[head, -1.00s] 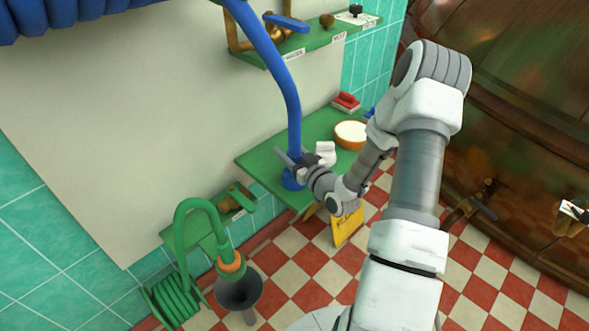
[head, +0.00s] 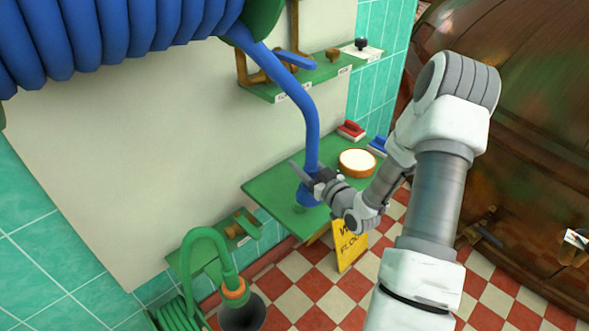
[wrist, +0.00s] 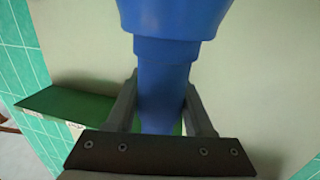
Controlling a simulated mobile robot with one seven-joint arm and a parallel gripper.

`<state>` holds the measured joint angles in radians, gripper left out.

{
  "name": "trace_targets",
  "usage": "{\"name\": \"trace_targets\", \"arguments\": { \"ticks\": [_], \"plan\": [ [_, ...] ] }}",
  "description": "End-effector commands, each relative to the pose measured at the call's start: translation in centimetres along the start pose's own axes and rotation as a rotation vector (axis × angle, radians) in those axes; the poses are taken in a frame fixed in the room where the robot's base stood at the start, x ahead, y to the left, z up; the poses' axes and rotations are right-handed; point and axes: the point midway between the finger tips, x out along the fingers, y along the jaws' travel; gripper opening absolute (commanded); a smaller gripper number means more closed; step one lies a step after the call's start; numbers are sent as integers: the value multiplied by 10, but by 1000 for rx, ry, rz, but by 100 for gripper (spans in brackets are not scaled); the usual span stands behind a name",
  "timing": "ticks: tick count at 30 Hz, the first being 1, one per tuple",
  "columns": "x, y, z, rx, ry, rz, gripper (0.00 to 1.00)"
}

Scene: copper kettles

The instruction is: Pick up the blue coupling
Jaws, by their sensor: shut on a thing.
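The blue coupling (head: 308,197) is at the lower end of the blue hose (head: 309,130), over the green shelf-table (head: 268,187) in the head view. My gripper (head: 312,181) is shut on it from the right side. In the wrist view the blue coupling (wrist: 165,55) stands between the two fingers of my gripper (wrist: 160,105), wide at the top and narrower between the fingers. Whether its lower rim touches the table is hard to tell.
A round cream-topped item (head: 357,162) and a red brush-like block (head: 351,130) are on the table's far end. A copper kettle (head: 510,130) fills the right.

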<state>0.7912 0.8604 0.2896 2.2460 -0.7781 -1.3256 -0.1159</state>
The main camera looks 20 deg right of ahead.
Motion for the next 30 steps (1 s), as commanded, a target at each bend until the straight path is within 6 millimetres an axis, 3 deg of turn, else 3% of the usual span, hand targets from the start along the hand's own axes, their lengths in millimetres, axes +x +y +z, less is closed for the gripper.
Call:
{"name": "trace_targets", "arguments": {
  "ticks": [1,6,15,30],
  "plan": [
    [-8,9,-11,-4,4,2,3],
    [-30,32,-29,-4,4,1,3],
    [-56,60,-48,-2,4,-1,3],
    [-63,66,-52,-2,4,-3,3]
  ]
}}
